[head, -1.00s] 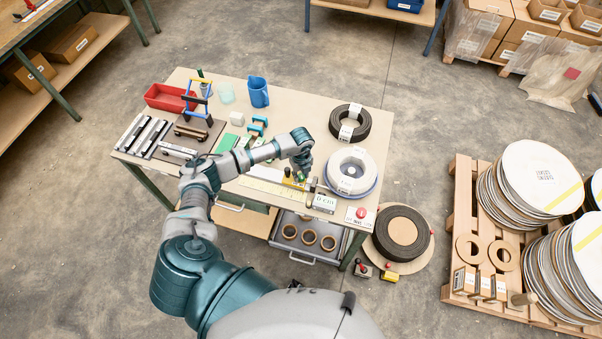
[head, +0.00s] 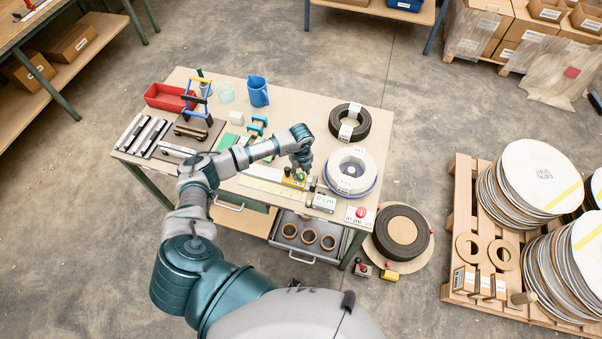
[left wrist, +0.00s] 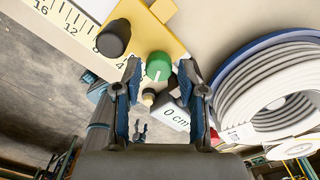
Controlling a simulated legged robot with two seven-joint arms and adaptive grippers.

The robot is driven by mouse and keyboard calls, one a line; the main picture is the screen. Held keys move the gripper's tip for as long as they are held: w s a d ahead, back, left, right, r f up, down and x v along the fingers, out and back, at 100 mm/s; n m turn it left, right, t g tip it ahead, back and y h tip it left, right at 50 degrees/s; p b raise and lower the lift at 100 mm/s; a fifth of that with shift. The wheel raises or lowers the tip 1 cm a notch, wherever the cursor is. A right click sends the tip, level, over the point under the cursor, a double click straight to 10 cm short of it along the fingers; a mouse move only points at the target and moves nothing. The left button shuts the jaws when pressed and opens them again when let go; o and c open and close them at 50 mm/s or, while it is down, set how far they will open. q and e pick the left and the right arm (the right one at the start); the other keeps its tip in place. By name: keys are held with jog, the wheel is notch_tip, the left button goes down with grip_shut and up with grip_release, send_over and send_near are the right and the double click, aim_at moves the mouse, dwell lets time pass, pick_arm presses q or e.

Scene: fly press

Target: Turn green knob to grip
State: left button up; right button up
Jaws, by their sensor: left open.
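The green knob (left wrist: 159,66) has a white line on its top and sits on a yellow plate (left wrist: 142,30) in the left wrist view. In the head view the knob (head: 301,176) is a small green spot under my left gripper (head: 301,165). My left gripper (left wrist: 160,85) is open, with one finger on each side of the knob's near side. I cannot tell whether the fingers touch it. A black knob (left wrist: 113,38) stands to the left on the same plate. A "0 cm" display (left wrist: 176,116) is beside it. My right gripper does not show.
A coil of white hose (left wrist: 272,90) lies close to the right of my left gripper. A ruler strip (head: 262,187) runs along the table. A red button box (head: 360,213) is at the table's right corner. A black coil (head: 350,122) lies farther back.

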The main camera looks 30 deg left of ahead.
aim_at(301, 174)
pick_arm(q)
notch_tip(301, 174, up, 10)
jog(key=shift+r, duration=0.2)
dwell(0.5)
